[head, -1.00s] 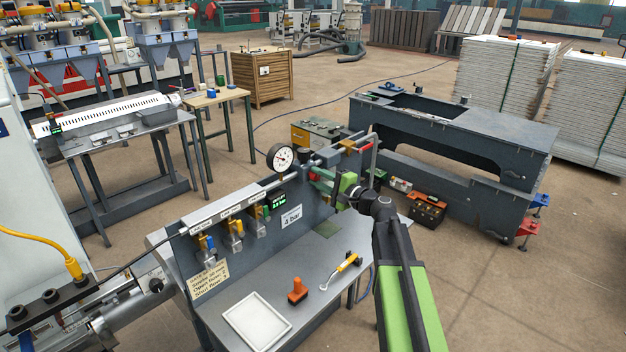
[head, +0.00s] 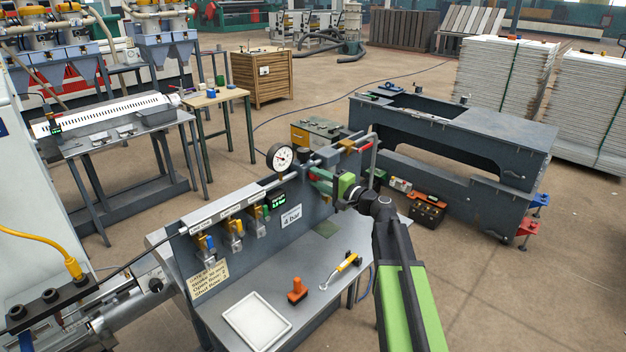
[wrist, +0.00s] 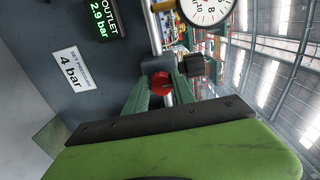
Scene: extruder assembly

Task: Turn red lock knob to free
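The red lock knob (wrist: 161,83) shows in the wrist view between my gripper's two green fingers, beside a black round fitting (wrist: 196,66). My gripper (wrist: 160,90) has one finger on each side of the knob, and the knob fills the gap between the tips. The contact faces are hard to see. In the head view my gripper (head: 318,181) reaches the dark panel below the gauge, and the knob is hard to make out there. The outlet display (wrist: 103,20) reads 2.9 bar. The set pressure label (wrist: 71,70) reads 4 bar.
The pressure gauge (head: 281,157) stands above the panel close to my gripper. Several valves with coloured handles (head: 236,228) line the panel to the left. An orange-topped part (head: 297,289), a yellow-handled tool (head: 347,264) and a white tray (head: 257,321) lie on the bench below.

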